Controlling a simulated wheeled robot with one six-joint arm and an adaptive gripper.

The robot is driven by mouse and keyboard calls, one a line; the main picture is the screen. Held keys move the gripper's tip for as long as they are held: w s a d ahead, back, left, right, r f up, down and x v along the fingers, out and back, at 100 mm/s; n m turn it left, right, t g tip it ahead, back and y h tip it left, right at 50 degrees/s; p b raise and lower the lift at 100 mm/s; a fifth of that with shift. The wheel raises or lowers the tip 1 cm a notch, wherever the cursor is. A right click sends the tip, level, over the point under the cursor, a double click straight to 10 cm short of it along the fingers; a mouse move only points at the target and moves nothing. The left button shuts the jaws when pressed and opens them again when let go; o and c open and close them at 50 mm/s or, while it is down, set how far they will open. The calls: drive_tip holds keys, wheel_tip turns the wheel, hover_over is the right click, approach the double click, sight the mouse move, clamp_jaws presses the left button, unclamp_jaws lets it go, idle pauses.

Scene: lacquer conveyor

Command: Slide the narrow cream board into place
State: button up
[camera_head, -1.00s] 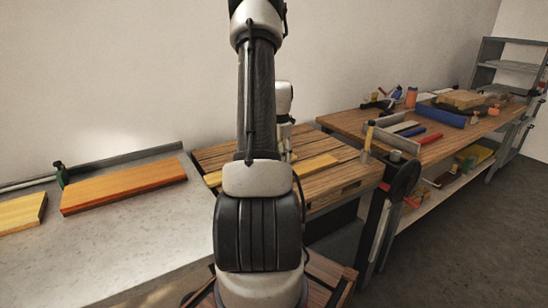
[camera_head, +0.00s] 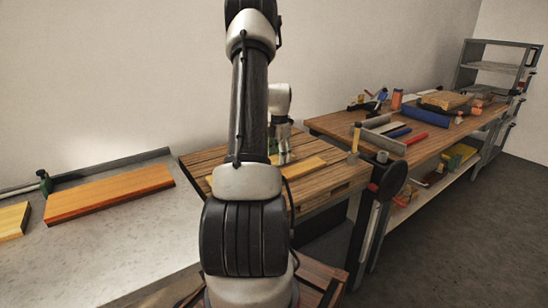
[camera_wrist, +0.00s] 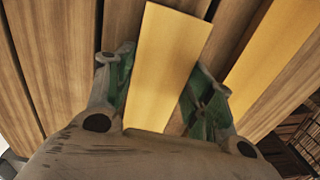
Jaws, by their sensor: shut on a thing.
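A narrow cream-yellow board (camera_wrist: 165,60) lies between the green-padded fingers of my gripper (camera_wrist: 163,100) in the wrist view. My gripper is shut on it, and the board extends away beyond the fingertips. In the head view my gripper (camera_head: 283,157) is low over the slatted wooden pallet (camera_head: 225,155), and my arm hides much of the area around it. A second yellow board (camera_wrist: 280,55) lies apart to the right in the wrist view. It also appears on the pallet's near side in the head view (camera_head: 306,167).
A grey conveyor-like table (camera_head: 110,235) at left bears a wide orange-brown board (camera_head: 110,193) and part of a yellow board (camera_head: 12,220). A workbench (camera_head: 430,145) with several tools stands at right.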

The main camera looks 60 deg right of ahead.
drive_tip(key=shift+s+d, duration=0.45)
drive_tip(key=shift+d, duration=0.65)
drive_tip(key=shift+s+d, duration=0.45)
drive_tip(key=shift+d, duration=0.7)
drive_tip(key=shift+s+d, duration=0.45)
drive_tip(key=shift+d, duration=0.65)
drive_tip(key=o, duration=1.2)
wheel_tip(320, 180, up, 12)
drive_tip(key=shift+r, duration=0.1)
